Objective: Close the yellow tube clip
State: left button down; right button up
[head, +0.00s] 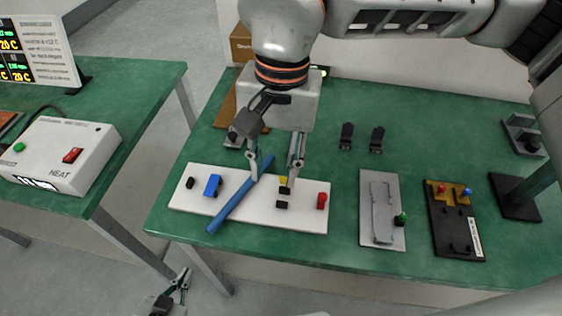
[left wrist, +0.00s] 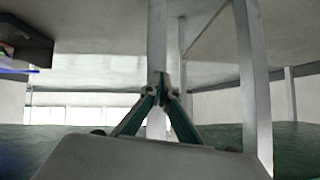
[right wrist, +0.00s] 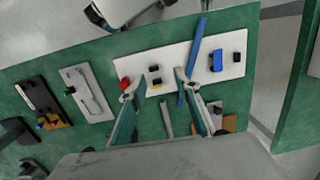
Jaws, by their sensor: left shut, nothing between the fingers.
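The yellow tube clip (head: 283,180) sits on the white board (head: 313,218), with small black parts next to it. It also shows in the right wrist view (right wrist: 156,88). My right gripper (head: 273,181) is open above the board, one finger on each side of the yellow clip; whether it touches the clip cannot be told. A blue tube (head: 232,206) lies slantwise across the board, close to the finger on the left. My left gripper (head: 182,280) is shut and empty, low in front of the table; its closed tips show in the left wrist view (left wrist: 160,92).
The board also bears a blue clip (head: 212,185), a red clip (head: 321,200) and a black piece (head: 190,183). A grey plate (head: 367,215) and a black fixture (head: 440,235) lie to the right. A second table holds a HEAT box (head: 62,155).

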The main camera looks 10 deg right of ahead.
aim_at(285, 178)
jog(key=w+d, duration=0.2)
jog(key=shift+w+r+t+h, duration=0.1)
jog(key=shift+w+t+h, duration=0.2)
jog(key=shift+t+h, duration=0.1)
jog(key=shift+d+f, duration=0.15)
jog(key=shift+f, duration=0.15)
notch_tip(285, 178, down, 7)
jog(key=shift+b, duration=0.6)
grip_shut()
